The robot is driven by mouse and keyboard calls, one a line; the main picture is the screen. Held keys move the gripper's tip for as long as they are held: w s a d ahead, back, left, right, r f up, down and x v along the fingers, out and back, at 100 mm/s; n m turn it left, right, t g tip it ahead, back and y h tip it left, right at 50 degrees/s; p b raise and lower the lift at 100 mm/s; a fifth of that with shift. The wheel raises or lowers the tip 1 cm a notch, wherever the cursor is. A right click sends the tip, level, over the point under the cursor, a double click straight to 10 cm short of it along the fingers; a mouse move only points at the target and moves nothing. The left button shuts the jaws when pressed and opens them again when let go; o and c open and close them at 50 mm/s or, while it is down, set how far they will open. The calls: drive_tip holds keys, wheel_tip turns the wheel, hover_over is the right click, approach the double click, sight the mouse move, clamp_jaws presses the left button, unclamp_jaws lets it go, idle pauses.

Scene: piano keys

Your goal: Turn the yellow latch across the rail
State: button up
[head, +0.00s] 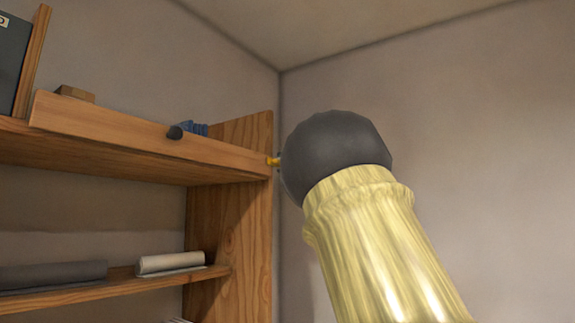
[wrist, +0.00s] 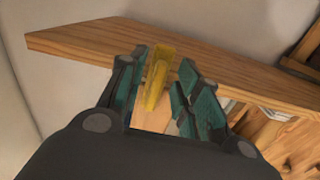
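The yellow latch (wrist: 156,77) shows in the wrist view between the two fingers of my gripper (wrist: 164,64). The fingers are open, one on each side of the latch, with a gap visible on both sides; whether either touches it is hard to tell. In the head view only a small piece of the latch (head: 272,161) shows, at the right end of the wooden rail (head: 120,133). My arm hides the rest of the latch and my gripper there. The rail runs along the front edge of the upper shelf; its wood (wrist: 85,41) also crosses the wrist view.
A dark knob (head: 175,132) sticks out from the rail, with a blue object (head: 196,128) behind it. A small wooden block (head: 75,93) and a dark box (head: 12,60) are on the left. Grey (head: 55,276) and white (head: 170,262) rolls lie on the lower shelf.

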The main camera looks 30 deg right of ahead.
drive_tip(key=v, duration=1.1)
drive_tip(key=shift+s, duration=0.35)
drive_tip(key=shift+d, duration=0.1)
